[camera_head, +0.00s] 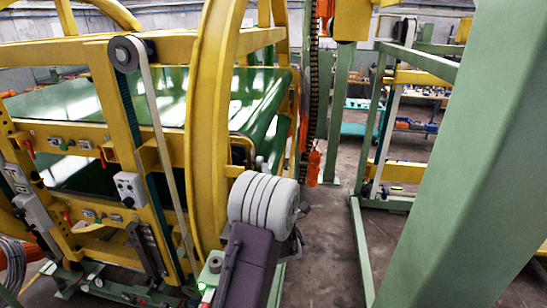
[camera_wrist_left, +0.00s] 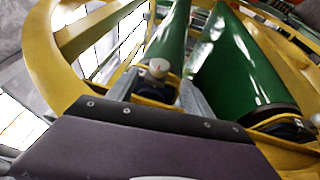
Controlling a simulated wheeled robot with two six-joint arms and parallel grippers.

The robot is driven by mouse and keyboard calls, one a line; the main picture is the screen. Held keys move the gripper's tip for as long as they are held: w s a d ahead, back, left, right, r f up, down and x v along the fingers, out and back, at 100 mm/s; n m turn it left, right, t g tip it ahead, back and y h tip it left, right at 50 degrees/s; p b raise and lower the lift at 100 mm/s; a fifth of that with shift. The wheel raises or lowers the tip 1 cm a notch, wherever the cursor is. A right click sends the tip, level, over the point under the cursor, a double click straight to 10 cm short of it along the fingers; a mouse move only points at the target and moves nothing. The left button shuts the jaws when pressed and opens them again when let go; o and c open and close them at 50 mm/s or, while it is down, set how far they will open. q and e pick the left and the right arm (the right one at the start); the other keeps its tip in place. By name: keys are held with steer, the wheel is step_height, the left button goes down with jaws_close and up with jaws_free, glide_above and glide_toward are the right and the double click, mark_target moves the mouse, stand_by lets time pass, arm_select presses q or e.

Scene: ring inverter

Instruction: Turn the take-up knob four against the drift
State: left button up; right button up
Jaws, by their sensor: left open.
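In the left wrist view, a pale round knob-like cap (camera_wrist_left: 158,68) with a small red mark sits at the near end of a green roller (camera_wrist_left: 173,35). I read no number on it, so I cannot tell whether it is take-up knob four. My left gripper (camera_wrist_left: 159,79) has its two grey fingers apart, one on each side of the cap in the picture. I cannot tell whether either finger touches it. A dark block lies just below the cap. In the head view my arm hides the gripper and this cap. My right gripper is in neither view.
A large yellow ring (camera_head: 208,130) rises close beside my arm. The machine's green belt (camera_head: 262,95) lies behind it. A control box (camera_head: 129,188) is on the yellow frame at left. A broad green post (camera_head: 455,170) blocks the right; bare floor (camera_head: 325,240) shows between.

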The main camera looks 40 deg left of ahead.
mark_target(260, 162)
arm_select(q)
steer(key=p+x, duration=0.4)
steer(key=x, duration=0.4)
steer(key=shift+r, duration=0.1)
steer(key=shift+w+a+p, duration=0.25)
steer(key=shift+a+p, duration=0.05)
steer(key=shift+a, duration=0.15)
steer(key=shift+d, duration=0.1)
